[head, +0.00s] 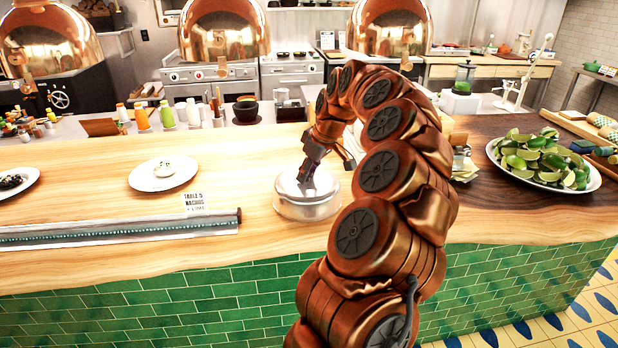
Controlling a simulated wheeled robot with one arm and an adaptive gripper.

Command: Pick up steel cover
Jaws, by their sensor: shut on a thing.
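The steel cover (306,207) is a round, low, shiny silver lid on the wooden counter (250,242), near the middle of the head view. My gripper (307,180) points down at the top of the cover and is shut on it, at or near its top handle. The handle is mostly hidden by the fingers. The cover looks level, and I cannot tell whether it is lifted clear of the wood. What is under it is hidden.
A white plate (150,182) with a small pale item and a ticket (195,201) lie to the left. A ticket rail (110,231) runs along the front left. A plate of limes (587,183) is at right. Copper lamps (222,30) hang above.

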